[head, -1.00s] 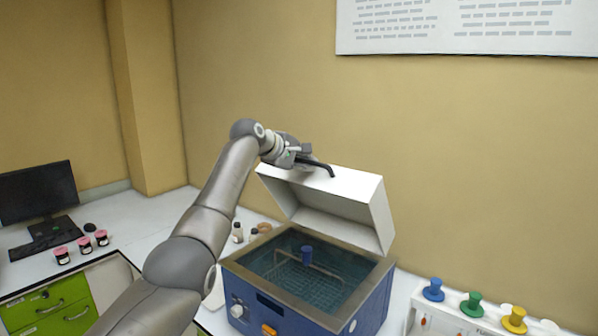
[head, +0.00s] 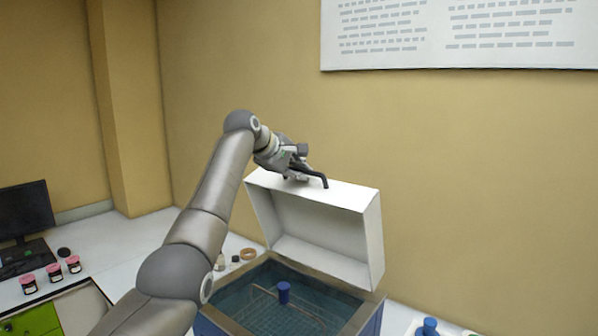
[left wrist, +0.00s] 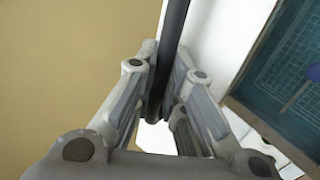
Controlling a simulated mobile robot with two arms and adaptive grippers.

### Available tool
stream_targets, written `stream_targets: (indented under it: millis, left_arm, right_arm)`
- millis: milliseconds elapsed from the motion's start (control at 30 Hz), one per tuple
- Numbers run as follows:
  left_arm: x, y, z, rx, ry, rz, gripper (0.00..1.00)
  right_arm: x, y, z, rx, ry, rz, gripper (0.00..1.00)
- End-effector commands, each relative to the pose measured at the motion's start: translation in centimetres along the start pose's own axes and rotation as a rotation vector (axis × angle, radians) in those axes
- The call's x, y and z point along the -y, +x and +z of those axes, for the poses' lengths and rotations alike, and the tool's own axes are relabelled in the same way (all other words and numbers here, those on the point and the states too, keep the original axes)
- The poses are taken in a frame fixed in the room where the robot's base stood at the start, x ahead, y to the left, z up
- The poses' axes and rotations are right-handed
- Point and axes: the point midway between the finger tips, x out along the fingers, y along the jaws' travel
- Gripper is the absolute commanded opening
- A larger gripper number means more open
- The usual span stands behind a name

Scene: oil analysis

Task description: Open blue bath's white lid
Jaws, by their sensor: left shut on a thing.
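The blue bath (head: 292,300) stands on the bench at the lower middle of the head view, with its basin uncovered. Its white lid (head: 318,238) is swung up at the back, its hollow inner side facing me. The black handle (head: 318,178) is on the lid's upper edge. My left gripper (head: 294,176) is shut on the handle. In the left wrist view the black handle (left wrist: 172,40) runs between the two fingers (left wrist: 160,100), with the white lid (left wrist: 215,40) beside it. The right gripper is not in view.
Small jars with pink lids (head: 52,272) and a monitor (head: 24,212) are on the left bench. A blue knob (head: 428,327) shows at the lower right. The wall is behind the lid.

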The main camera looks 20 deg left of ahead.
Motion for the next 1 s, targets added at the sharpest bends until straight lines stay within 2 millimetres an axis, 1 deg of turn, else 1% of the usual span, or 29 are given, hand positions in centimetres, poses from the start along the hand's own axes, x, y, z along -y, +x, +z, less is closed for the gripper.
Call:
stream_targets:
  millis: [33, 133, 167, 300, 567, 633, 733, 867, 1000]
  left_arm:
    - [0.4, 0.3, 0.1, 0.005, -0.007, -0.010, 0.00]
    - [0.4, 0.3, 0.1, 0.006, -0.007, -0.010, 0.00]
    - [0.4, 0.3, 0.1, 0.006, -0.007, -0.010, 0.15]
    - [0.3, 0.2, 0.1, 0.005, -0.005, -0.008, 0.33]
    - [0.3, 0.2, 0.1, 0.004, -0.003, -0.007, 0.34]
    - [0.3, 0.2, 0.0, 0.003, -0.002, -0.006, 0.34]
    - [0.2, -0.1, 0.0, 0.003, -0.002, -0.005, 0.34]
    - [0.1, -1.0, 0.0, 0.002, -0.001, -0.002, 0.34]
    - [0.1, -2.5, 0.0, 0.001, -0.001, 0.000, 0.34]
  right_arm:
    - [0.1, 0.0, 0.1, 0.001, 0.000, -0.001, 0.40]
    - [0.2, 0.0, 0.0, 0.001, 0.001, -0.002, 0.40]
    - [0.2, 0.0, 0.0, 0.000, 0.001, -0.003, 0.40]
    - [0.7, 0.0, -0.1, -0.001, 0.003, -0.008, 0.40]
    - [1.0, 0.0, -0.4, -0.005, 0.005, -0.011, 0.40]
    - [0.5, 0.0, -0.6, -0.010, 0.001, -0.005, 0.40]
    - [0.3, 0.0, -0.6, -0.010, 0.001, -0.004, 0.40]
    - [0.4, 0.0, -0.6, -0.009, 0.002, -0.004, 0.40]
    - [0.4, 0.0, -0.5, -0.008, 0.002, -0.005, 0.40]
